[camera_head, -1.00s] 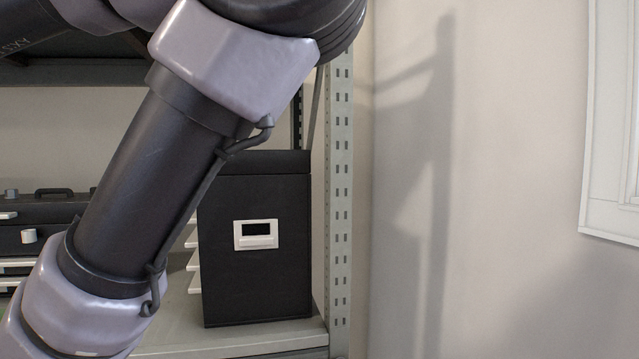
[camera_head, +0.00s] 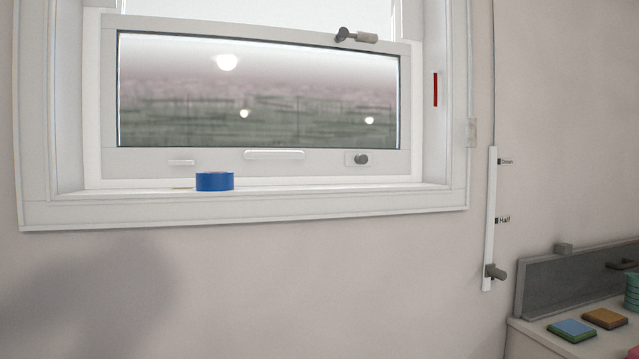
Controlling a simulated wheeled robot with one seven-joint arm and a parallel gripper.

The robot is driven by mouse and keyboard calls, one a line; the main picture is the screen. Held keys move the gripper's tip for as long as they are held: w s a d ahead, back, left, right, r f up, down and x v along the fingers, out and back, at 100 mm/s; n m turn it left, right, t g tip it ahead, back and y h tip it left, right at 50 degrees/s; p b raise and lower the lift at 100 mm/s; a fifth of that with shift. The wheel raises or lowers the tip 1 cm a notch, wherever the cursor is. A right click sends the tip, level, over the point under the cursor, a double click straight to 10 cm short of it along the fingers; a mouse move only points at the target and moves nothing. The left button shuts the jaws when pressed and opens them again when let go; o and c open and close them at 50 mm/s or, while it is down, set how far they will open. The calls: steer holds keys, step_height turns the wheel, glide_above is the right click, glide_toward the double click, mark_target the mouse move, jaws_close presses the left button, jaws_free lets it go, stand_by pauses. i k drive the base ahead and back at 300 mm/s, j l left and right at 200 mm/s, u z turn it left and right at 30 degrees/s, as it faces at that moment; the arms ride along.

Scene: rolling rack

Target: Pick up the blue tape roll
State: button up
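The blue tape roll (camera_head: 214,182) sits on the white window sill (camera_head: 330,199), a little left of the middle of the window. It lies flat, with its blue outer side facing me. Nothing covers it. My gripper is not in this view, and no part of my arm shows now.
The window (camera_head: 257,92) has a latch at its top and a knob at lower right. A white vertical rail (camera_head: 489,220) with a knob is on the wall to the right. A counter (camera_head: 535,344) at lower right holds a blue-green pad (camera_head: 572,330) and an orange-brown pad (camera_head: 605,318).

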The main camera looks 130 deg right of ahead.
mark_target(209, 182)
steer(key=j+z, duration=0.15)
steer(key=z, duration=2.7)
steer(key=i+z, duration=0.15)
steer(key=z, duration=0.35)
steer(key=j+z, duration=0.1)
steer(key=z, duration=0.35)
steer(key=i+z, duration=0.1)
steer(key=z, duration=0.4)
